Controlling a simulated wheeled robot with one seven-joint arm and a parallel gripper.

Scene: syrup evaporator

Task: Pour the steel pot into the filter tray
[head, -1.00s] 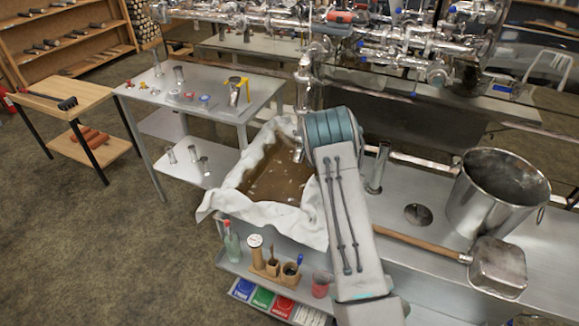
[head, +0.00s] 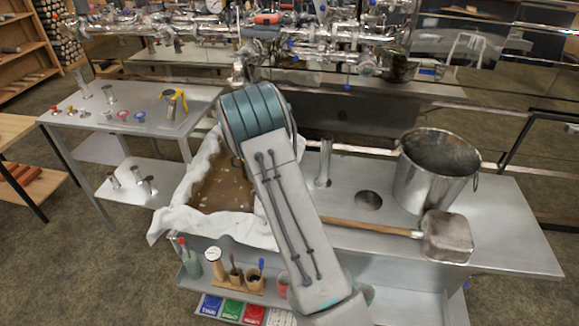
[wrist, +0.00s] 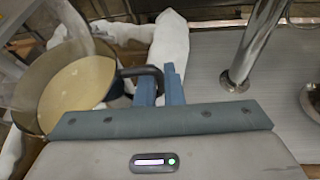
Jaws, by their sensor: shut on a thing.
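The steel pot (wrist: 36,92), round with tan liquid inside, is at the left of the wrist view. My gripper (wrist: 160,84) has its blue fingers shut on the pot's dark looped handle (wrist: 143,71). I cannot tell how far the pot is tilted. In the head view my arm hides the gripper and the held pot. The filter tray, lined with white cloth (head: 213,222), stands left of my arm with brown liquid in it. White cloth (wrist: 171,42) also shows just beyond the pot in the wrist view.
A large steel bucket (head: 437,172) and a long-handled square scoop (head: 446,237) are on the counter at right. An upright steel tube (head: 325,163) stands just right of my arm. Pipework (head: 320,40) runs behind. A shelf with a bottle and cups (head: 235,275) is in front.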

